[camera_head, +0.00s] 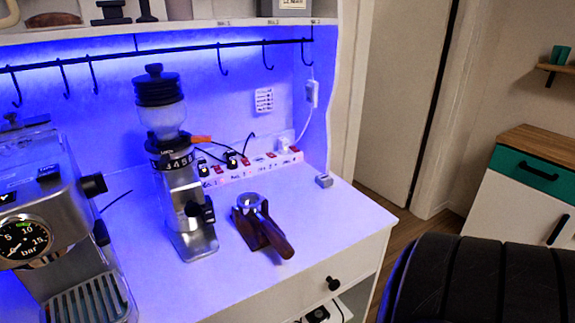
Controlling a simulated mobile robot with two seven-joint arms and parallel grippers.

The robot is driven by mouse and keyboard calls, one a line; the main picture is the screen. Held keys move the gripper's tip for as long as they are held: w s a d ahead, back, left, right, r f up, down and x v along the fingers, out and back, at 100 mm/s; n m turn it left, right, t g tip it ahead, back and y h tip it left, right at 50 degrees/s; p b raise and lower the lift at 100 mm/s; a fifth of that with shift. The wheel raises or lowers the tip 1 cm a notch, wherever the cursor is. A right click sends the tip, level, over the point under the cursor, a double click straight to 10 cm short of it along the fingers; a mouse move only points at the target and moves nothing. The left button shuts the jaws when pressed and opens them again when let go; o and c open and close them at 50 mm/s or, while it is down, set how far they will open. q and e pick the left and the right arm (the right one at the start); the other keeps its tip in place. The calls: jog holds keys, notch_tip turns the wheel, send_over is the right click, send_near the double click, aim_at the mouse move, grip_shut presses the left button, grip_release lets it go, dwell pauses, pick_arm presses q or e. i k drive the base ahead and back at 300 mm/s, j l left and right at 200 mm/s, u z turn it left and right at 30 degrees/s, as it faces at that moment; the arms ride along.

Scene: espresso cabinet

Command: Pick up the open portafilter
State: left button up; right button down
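The portafilter (252,202) has a round silver metal basket and a dark brown wooden handle (277,239). It rests in a dark brown wooden stand (244,227) on the white cabinet top, right of the grinder. Its handle points toward the front right and tilts down. The basket faces up. Neither of my grippers shows in the head view, and nothing is touching the portafilter.
A tall coffee grinder (186,205) stands just left of the portafilter. The espresso machine (50,200) is at far left. A power strip (250,168) lies behind, and a small grey box (324,181) sits right. The cabinet top (340,215) is clear at right.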

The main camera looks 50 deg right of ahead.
aim_at(249, 204)
jog(key=z, duration=1.55)
